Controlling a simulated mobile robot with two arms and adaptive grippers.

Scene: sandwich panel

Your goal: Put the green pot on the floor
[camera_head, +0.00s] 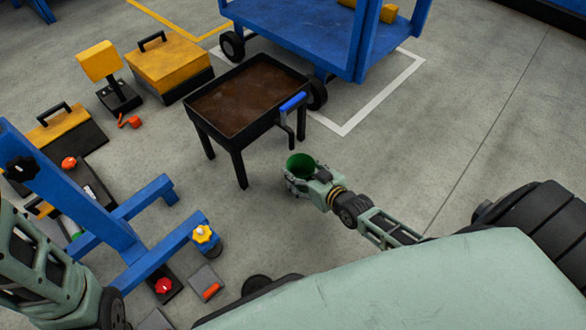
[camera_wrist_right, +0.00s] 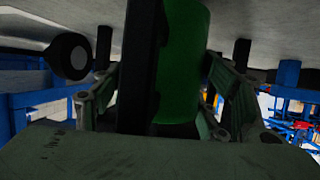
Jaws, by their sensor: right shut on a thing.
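The green pot (camera_head: 300,164) is in my right gripper (camera_head: 299,180), just in front of the small black table with the brown top. In the head view its open round mouth faces up. My right gripper is shut on the pot. In the right wrist view the green pot (camera_wrist_right: 186,75) fills the middle between the fingers, with a dark bar beside it. The pot's underside is hidden, so I cannot tell how high it is above the floor (camera_head: 390,165). My left arm shows at the lower left of the head view, but its gripper is out of view.
The black table (camera_head: 237,134) with a blue-handled vise stands behind the pot. A blue cart (camera_head: 300,30) is at the back. A blue frame (camera_head: 90,210) and several tools lie at the left. The floor to the right of my right gripper is clear.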

